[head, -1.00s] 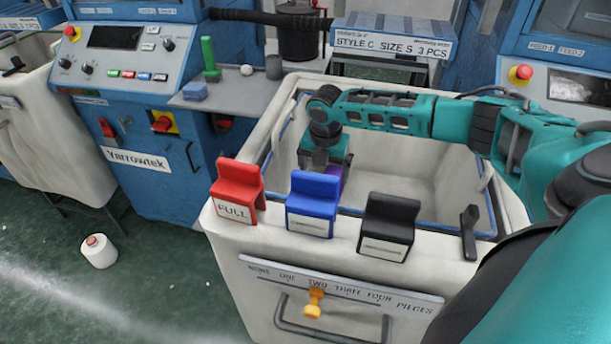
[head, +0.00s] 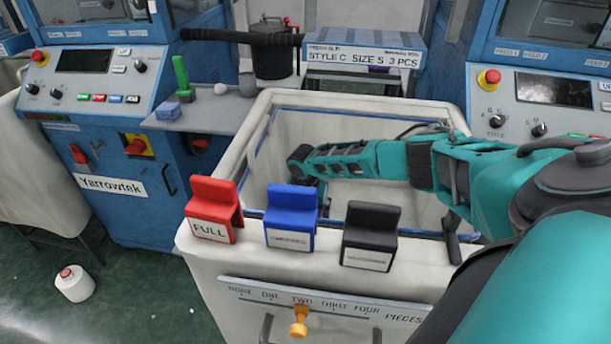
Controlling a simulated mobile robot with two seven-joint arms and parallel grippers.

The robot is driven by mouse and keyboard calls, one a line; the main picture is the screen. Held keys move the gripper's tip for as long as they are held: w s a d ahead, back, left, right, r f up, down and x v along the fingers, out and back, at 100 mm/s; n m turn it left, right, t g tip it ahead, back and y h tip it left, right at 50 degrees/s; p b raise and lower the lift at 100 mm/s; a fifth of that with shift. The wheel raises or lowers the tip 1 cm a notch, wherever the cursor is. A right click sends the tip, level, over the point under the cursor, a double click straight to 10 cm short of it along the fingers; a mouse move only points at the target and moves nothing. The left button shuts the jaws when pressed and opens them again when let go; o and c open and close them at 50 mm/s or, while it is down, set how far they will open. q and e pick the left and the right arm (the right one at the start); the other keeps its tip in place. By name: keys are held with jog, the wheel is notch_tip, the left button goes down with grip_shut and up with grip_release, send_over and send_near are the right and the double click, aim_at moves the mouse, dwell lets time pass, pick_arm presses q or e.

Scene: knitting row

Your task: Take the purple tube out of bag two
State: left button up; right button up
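The white bag (head: 205,250) stands open in front of me, with a blue inner edge. My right arm reaches over its right side and its wrist bends down inside. Only a sliver of my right gripper (head: 322,190) shows beside the blue clip. Its fingers are hidden behind the clip and the bag's front rim, so I cannot tell whether they hold anything. The purple tube is not visible now. My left gripper is not in view.
A red FULL clip (head: 213,210), the blue clip (head: 291,217) and a black clip (head: 369,235) sit on the front rim. A dark upright clip (head: 451,238) is at the right. A grey shelf (head: 215,115) with small items is behind left. A white cone (head: 74,283) lies on the floor.

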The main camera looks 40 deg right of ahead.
jog(key=shift+f, duration=0.45)
jog(key=c, duration=1.1)
